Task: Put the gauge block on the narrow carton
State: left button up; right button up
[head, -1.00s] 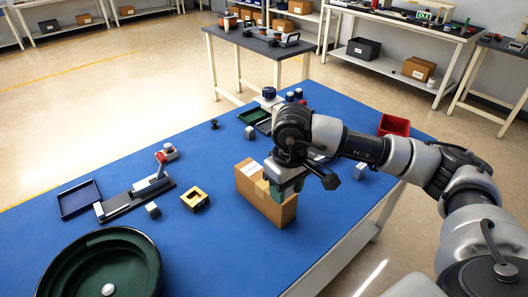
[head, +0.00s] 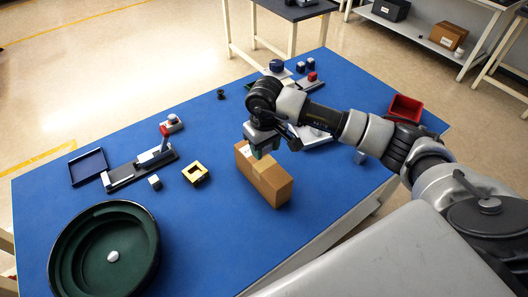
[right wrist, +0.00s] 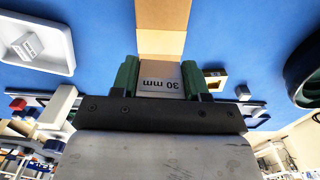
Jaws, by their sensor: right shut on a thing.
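My right gripper (head: 264,149) is over the far end of the narrow carton (head: 268,182), a brown box standing on the blue table. In the right wrist view, its green fingers (right wrist: 160,80) are shut on the gauge block (right wrist: 160,70), a pale block marked "30 mm". The carton's tan top (right wrist: 161,20) shows just beyond the block. I cannot tell whether the block touches the carton. In the head view the gripper hides the block. My left gripper is not in view.
A wooden square frame (head: 195,173) and a lever fixture (head: 142,168) lie left of the carton. A dark green bowl (head: 72,243) stands at front left, a red bin (head: 405,108) at right. A white tray (right wrist: 60,42) holds a labelled block. Bare table lies around the carton.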

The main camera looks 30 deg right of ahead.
aim_at(264, 163)
jog(key=shift+w+a+f, duration=0.1)
jog(key=shift+a+f, duration=0.05)
notch_tip(264, 163, down, 3)
jog(key=shift+f+p, duration=0.15)
jog(key=shift+p, duration=0.6)
jog(key=shift+f, duration=0.25)
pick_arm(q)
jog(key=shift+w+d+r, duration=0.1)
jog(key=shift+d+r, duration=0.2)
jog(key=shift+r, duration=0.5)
pick_arm(e)
jog(key=shift+f, duration=0.1)
jog(key=shift+f, duration=0.1)
jog(key=o, duration=1)
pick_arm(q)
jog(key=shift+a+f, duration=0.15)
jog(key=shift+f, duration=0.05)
